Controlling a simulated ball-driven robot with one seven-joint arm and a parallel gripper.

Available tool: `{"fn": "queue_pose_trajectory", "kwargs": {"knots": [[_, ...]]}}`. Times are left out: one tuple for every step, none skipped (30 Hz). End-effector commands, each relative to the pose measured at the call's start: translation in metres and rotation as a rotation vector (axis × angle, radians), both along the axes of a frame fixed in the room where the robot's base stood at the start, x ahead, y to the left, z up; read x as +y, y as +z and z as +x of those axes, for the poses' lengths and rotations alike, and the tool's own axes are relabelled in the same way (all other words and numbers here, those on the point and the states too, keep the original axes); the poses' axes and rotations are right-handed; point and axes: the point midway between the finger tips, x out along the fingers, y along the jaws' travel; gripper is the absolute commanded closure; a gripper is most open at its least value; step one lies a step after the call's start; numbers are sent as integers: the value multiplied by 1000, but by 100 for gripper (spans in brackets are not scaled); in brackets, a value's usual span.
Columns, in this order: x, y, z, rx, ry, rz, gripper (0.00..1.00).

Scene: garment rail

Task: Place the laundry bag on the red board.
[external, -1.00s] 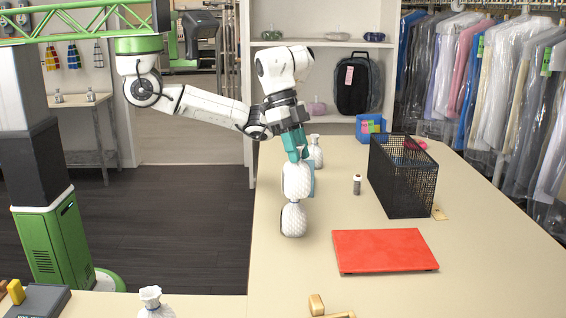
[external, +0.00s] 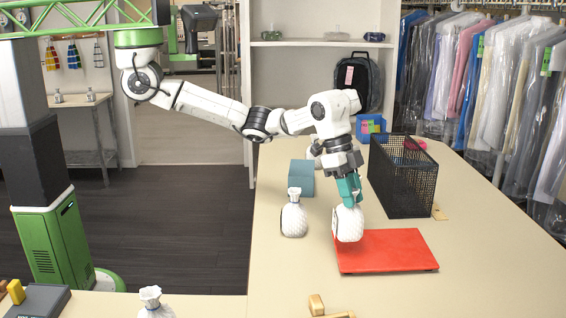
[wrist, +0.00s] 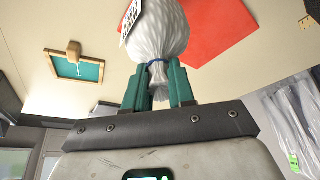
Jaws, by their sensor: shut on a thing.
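A white, textured laundry bag (external: 348,224) hangs from my gripper (external: 349,192), whose teal fingers are shut on its tied neck. In the wrist view the fingers (wrist: 159,88) pinch the neck, and the bag (wrist: 162,38) has a tag on its side. The red board (external: 395,252) lies flat on the table; it also shows in the wrist view (wrist: 218,28). The bag is at the board's back left corner in the external view. I cannot tell whether it touches the board.
Another white bag (external: 293,219) stands upright left of the held one. A teal box (external: 301,178) is behind it. A black mesh basket (external: 403,180) stands behind the board. A wooden-handled item (external: 318,305) lies at the front. The table right of the board is clear.

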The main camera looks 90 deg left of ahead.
Motion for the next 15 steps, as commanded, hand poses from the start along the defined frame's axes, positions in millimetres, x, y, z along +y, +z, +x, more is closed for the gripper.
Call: {"fn": "queue_pose_trajectory", "kwargs": {"knots": [[-1,-3,3,0,0,0,100],[-1,-5,4,1,0,1,100],[-1,-10,6,1,0,1,100],[-1,-14,5,2,0,2,100],[-1,-19,5,2,1,2,100],[-1,-24,5,1,0,2,100],[-1,-27,5,1,0,2,100],[-1,-30,5,0,0,1,100],[-1,-33,5,-1,-1,1,100],[-1,-35,5,-1,-1,1,100],[-2,-36,4,-1,-1,1,100],[-2,-37,4,-1,-1,1,100],[-2,-37,5,-1,-1,1,100],[-2,-37,5,-1,-1,1,100],[-2,-37,4,-1,-1,1,100]]}}
